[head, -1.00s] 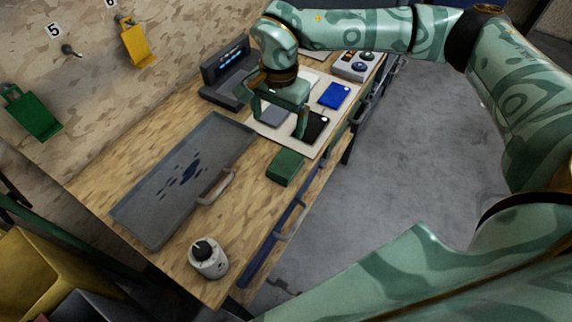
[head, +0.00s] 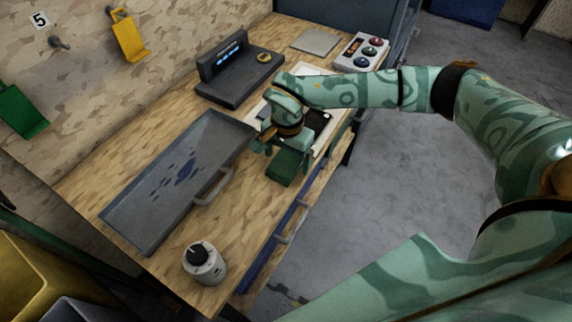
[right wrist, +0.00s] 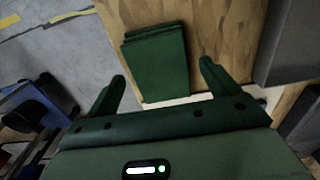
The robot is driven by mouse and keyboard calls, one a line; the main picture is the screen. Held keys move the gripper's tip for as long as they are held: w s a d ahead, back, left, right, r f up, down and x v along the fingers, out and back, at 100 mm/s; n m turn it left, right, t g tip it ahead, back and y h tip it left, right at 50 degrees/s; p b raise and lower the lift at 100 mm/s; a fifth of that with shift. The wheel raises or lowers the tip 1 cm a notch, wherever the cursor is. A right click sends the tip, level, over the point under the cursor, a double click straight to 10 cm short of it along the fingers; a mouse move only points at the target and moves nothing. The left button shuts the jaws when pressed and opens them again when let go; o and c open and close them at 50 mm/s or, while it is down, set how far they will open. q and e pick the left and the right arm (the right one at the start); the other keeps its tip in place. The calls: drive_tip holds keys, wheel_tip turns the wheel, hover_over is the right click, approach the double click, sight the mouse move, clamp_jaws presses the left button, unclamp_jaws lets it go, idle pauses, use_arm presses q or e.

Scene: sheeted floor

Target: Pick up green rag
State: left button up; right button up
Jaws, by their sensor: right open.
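A folded green rag (head: 286,168) lies on the wooden workbench (head: 233,212), near its front edge and right of the grey tray. In the right wrist view the green rag (right wrist: 155,62) lies flat, ahead of and between the fingers. My right gripper (head: 284,146) is open and empty, over the far end of the rag; in the right wrist view its fingers (right wrist: 161,72) are spread apart. In the head view the gripper hides part of the rag's far end. I cannot tell whether they touch. My left gripper is not in view.
A grey tray (head: 150,210) with dark blue stains and a handle lies left of the rag. A grey knobbed canister (head: 205,265) stands at the near corner. A dark device (head: 238,75) and button box (head: 362,52) stand farther back.

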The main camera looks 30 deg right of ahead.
sight(287, 161)
drive_tip(key=shift+f, duration=0.4)
drive_tip(key=shift+r, duration=0.1)
drive_tip(key=c, duration=1.1)
drive_tip(key=shift+r, duration=0.55)
wheel_tip(287, 161, up, 3)
drive_tip(key=shift+s+p, duration=0.1)
drive_tip(key=shift+p, duration=0.75)
drive_tip(key=s+r+p, duration=0.1)
drive_tip(key=s+r, duration=0.2)
drive_tip(key=s, duration=0.1)
drive_tip(key=s+r+p, duration=0.1)
drive_tip(key=s+r, duration=0.2)
drive_tip(key=s, duration=0.2)
drive_tip(key=s+r+p, duration=0.2)
drive_tip(key=s+r, duration=0.1)
drive_tip(key=s, duration=0.1)
drive_tip(key=shift+s, duration=0.4)
